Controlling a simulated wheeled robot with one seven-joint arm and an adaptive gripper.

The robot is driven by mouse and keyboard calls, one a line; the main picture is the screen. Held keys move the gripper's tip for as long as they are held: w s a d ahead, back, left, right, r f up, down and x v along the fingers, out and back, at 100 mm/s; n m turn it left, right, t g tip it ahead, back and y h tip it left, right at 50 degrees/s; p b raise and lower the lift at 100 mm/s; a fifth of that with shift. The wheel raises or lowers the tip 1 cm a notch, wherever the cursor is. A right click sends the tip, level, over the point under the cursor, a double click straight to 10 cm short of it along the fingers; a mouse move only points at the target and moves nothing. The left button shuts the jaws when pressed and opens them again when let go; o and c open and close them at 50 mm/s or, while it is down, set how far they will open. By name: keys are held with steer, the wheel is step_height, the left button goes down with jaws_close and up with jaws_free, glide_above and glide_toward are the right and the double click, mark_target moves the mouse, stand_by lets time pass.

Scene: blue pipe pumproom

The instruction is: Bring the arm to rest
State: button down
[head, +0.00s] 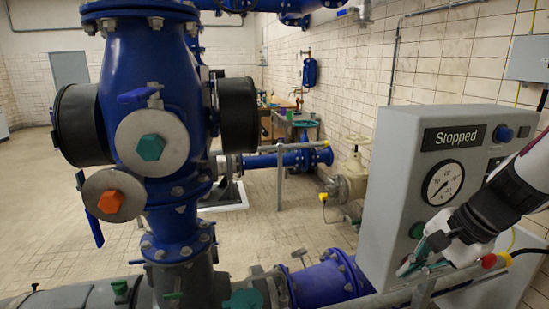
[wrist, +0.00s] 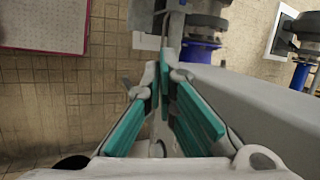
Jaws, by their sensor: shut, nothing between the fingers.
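My gripper (head: 408,266) is at the lower right in the head view, in front of the lower part of a grey control cabinet (head: 388,165). My arm reaches in from the right edge. In the wrist view my gripper (wrist: 164,62) shows teal finger pads that meet at the tips, with nothing between them. The cabinet's grey side (wrist: 255,125) runs close along the right of the fingers there. Whether the fingers touch the cabinet cannot be told.
The cabinet has a "Stopped" display (head: 453,137), a dial gauge (head: 443,184), a green button (head: 417,230) and a blue knob (head: 505,134). A grey rail (head: 400,295) passes below my gripper. A big blue valve body (head: 150,60) stands left. Open tiled floor (head: 265,215) lies between.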

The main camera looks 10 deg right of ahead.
steer(key=s+a+r+n+h, duration=0.1)
steer(key=s+a+r+n, duration=0.3)
steer(key=a+n, duration=0.3)
steer(key=s+a+r+n+t+h, duration=0.1)
steer(key=s+a+r+n+h, duration=0.1)
steer(key=s+a+r+n, duration=0.3)
steer(key=shift+s+a+r+n+t, duration=0.15)
steer(key=shift+a+r+n+t, duration=0.3)
steer(key=shift+a+n, duration=0.85)
steer(key=shift+d+r+n, duration=0.1)
steer(key=shift+d+n, duration=0.2)
steer(key=shift+d, duration=0.05)
